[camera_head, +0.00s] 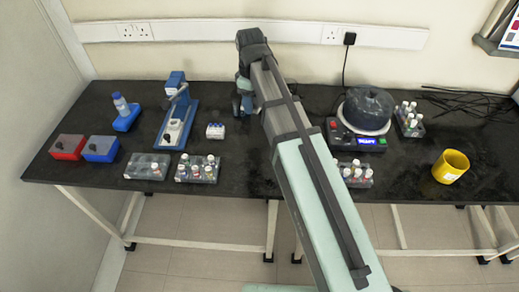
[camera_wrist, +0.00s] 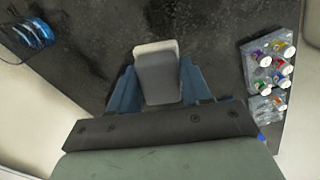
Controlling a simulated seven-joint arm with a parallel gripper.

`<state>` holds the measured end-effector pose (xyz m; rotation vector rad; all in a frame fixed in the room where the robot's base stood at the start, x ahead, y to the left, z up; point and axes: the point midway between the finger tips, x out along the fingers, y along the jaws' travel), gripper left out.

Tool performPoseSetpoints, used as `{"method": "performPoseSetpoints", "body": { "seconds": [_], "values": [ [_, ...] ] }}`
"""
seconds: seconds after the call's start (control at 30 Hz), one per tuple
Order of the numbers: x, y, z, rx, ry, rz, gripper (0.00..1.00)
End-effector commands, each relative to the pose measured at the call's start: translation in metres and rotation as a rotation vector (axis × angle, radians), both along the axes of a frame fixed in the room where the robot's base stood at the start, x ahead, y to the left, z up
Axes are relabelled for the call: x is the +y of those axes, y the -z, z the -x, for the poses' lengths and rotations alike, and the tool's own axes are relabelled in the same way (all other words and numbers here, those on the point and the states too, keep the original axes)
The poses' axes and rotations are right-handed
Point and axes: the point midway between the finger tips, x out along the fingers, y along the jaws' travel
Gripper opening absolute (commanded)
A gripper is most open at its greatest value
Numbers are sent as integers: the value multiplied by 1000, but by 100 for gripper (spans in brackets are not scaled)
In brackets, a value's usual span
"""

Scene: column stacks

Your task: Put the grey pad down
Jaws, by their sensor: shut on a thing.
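The grey pad (camera_wrist: 157,70) is a pale grey block with rounded edges. It sits between the two blue fingers of my gripper (camera_wrist: 157,82) in the wrist view, and the gripper is shut on it. Dark bench top shows beyond the pad; I cannot tell how high the pad is above it. In the head view, my gripper (camera_head: 241,103) points down over the back middle of the black bench (camera_head: 300,185), partly behind my arm. I cannot make out the pad there.
Racks of capped vials (camera_head: 197,170) stand along the front edge; one rack (camera_wrist: 264,68) is at right in the wrist view. Left are a blue stand (camera_head: 178,122), a blue box (camera_head: 100,148) and a red box (camera_head: 68,147). Right are a round device (camera_head: 368,110) and a yellow mug (camera_head: 451,166).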

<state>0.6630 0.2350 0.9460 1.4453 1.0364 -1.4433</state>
Motion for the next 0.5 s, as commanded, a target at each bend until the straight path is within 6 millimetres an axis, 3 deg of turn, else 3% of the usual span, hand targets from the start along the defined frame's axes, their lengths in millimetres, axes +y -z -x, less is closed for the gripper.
{"method": "performPoseSetpoints", "body": {
  "seconds": [0.03, 0.23, 0.3, 0.5],
  "values": [
    [-10, 4, 25, 0, 27, 0, 18],
    [-27, 14, 70, 0, 174, 0, 18],
    [-30, 16, 79, 0, 241, 1, 18],
    [-30, 15, 78, -1, 388, 1, 18]
  ]
}}
